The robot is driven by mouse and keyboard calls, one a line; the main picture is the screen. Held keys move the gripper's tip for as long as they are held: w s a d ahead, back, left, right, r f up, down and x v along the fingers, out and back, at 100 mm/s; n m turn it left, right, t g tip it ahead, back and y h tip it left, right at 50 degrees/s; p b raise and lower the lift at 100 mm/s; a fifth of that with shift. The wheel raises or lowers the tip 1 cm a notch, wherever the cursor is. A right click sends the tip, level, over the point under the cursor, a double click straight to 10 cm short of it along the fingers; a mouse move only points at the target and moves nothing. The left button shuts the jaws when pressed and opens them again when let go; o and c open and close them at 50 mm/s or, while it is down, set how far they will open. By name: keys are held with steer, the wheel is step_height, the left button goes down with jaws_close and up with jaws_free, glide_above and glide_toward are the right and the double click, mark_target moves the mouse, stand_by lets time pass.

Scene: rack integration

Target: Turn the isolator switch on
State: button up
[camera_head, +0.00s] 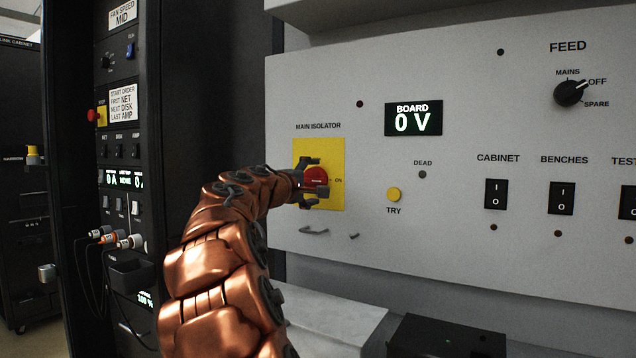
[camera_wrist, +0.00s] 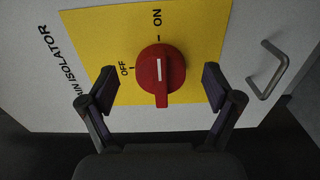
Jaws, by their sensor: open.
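The main isolator is a red rotary knob (camera_head: 317,178) on a yellow plate (camera_head: 335,200) at the left of the grey panel. In the wrist view the red knob (camera_wrist: 160,72) carries a white line that lies in line with the ON mark; the OFF mark is to its left. My gripper (camera_head: 311,182) is at the knob, one finger above and one below. In the wrist view my gripper (camera_wrist: 160,87) is open, its fingers either side of the knob with visible gaps. Part of the knob is hidden by the gripper in the head view.
The board display (camera_head: 413,119) reads 0 V. The feed selector (camera_head: 570,93) points towards OFF. A yellow TRY button (camera_head: 394,194) and rocker switches (camera_head: 495,194) are to the right. A metal handle (camera_wrist: 268,72) stands out near my right finger. A dark rack (camera_head: 120,60) stands left.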

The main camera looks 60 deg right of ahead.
steer(key=a, duration=0.8)
steer(key=shift+s+a, duration=0.2)
steer(key=shift+a, duration=0.05)
